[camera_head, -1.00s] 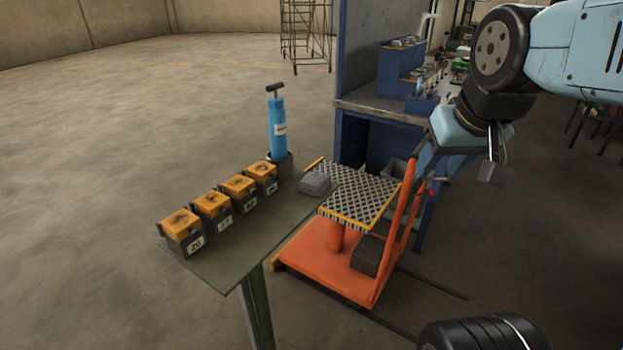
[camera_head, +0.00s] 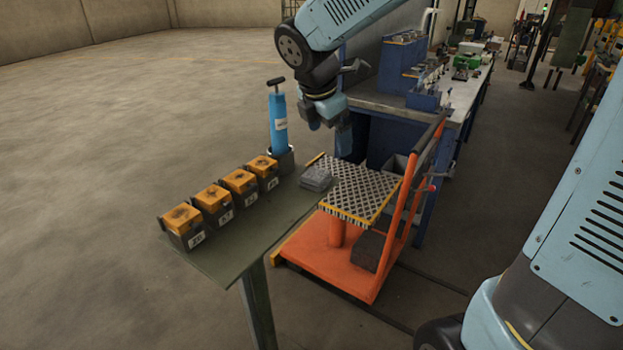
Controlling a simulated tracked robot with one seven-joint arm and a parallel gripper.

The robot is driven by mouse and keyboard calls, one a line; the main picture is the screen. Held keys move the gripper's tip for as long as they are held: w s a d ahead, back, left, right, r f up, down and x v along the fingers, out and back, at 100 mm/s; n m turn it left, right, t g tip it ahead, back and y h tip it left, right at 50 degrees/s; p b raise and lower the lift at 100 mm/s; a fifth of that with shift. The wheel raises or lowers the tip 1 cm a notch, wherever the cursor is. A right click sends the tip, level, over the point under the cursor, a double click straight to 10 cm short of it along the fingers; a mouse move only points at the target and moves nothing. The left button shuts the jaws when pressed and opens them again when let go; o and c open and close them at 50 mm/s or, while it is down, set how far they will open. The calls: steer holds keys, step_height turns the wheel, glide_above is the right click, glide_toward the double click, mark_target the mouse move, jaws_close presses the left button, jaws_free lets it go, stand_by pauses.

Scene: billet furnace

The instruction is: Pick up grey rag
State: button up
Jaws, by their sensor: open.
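The grey rag (camera_head: 316,178) lies as a small folded pile at the far right end of a narrow green table (camera_head: 222,262). My gripper (camera_head: 328,128) points down with its fingers apart. In the picture it is above the rag and a little to the right, with clear space between them. Nothing shows between the fingers. The rag is fully visible.
Several orange-topped blocks with number labels (camera_head: 213,198) stand in a row along the table's left edge. A blue pump-like cylinder (camera_head: 279,125) stands upright in a dark holder behind them. An orange lift cart (camera_head: 330,262) with a patterned top (camera_head: 358,190) is close at the right.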

mark_target(313, 176)
steer(key=w+a+f+n, duration=0.3)
steer(key=a+n, duration=0.2)
steer(key=x, duration=1.3)
steer(key=shift+s+a+f, duration=0.1)
steer(key=shift+a, duration=0.2)
steer(key=shift+c, duration=0.4)
steer(key=c, duration=0.9)
steer(key=shift+c, duration=0.2)
